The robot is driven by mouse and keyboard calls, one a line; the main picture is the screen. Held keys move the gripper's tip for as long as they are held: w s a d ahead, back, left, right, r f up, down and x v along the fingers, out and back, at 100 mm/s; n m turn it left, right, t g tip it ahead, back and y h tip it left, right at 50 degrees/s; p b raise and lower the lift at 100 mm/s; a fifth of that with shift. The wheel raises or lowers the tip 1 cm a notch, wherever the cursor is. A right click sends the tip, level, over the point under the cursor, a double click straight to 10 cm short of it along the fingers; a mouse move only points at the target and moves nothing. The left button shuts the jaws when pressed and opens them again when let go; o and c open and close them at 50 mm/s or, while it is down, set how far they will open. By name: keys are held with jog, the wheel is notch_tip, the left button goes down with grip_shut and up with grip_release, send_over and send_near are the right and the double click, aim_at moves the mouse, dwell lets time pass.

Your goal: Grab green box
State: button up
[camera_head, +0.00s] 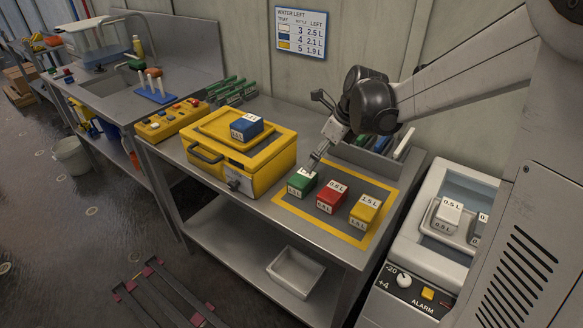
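The green box (300,186), with white label patches, stands at the left end of the yellow-framed area (288,207) on the metal table. A red box (328,200) and a yellow box (364,213) stand to its right in a row. My gripper (314,166) points down from the upper right, with its tips at the top of the green box. I cannot tell whether the tips touch it. The fingers are small and seen from the side, so their opening does not show clearly.
A yellow case (258,170) with a blue box (246,128) on its lid stands left of the green box. A rack of slim items (381,145) lies behind. A cooler with white boxes (447,216) is at the right. The table in front of the boxes is clear.

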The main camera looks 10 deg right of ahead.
aim_at(305, 177)
jog(key=x, duration=0.8)
jog(key=shift+a, duration=0.1)
jog(key=shift+a+x, duration=0.1)
jog(key=shift+x, duration=1.4)
jog(key=shift+a+x, duration=0.15)
jog(key=shift+x, duration=1.35)
jog(key=shift+s, duration=0.15)
jog(key=c, duration=1.3)
